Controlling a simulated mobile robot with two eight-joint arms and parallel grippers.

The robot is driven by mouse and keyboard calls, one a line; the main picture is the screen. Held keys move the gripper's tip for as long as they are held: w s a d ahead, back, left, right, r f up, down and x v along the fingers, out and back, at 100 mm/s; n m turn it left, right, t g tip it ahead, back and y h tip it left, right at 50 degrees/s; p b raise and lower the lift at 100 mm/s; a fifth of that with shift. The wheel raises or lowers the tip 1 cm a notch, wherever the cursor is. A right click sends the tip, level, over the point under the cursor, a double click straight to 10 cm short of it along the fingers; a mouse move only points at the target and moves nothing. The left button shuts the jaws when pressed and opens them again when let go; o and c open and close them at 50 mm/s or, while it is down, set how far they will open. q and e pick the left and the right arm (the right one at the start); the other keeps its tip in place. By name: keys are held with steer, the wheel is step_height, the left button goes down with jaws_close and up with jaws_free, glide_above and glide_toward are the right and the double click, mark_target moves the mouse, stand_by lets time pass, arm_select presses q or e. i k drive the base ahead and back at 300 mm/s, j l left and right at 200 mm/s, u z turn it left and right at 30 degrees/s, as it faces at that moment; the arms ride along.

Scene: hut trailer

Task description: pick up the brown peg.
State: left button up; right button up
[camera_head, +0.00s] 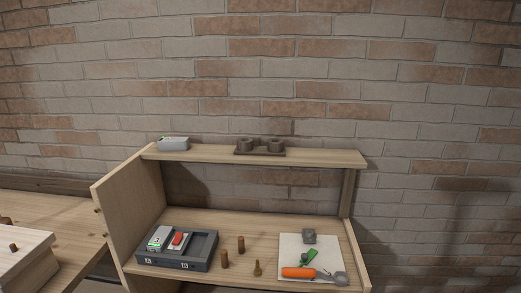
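Two upright brown pegs stand on the lower wooden shelf, just right of the dark tray: one nearer the front (224,259) and one slightly behind and to the right (240,244). A smaller golden-brown piece (257,268) stands to their right near the front edge. At the far left, a short dark brown peg (13,247) sticks up from a pale wooden block (22,262). I cannot tell from the picture which of these is the peg meant. Neither of my grippers is in view.
The dark tray (206,264) holds a green-and-white item and a red one. An upper shelf (328,157) overhangs the back; a side panel (128,205) stands left.

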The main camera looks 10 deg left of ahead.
mark_target(241, 240)
steer(key=i+j, duration=0.1)
steer(key=i, duration=1.15)
steer(key=j+u, duration=0.05)
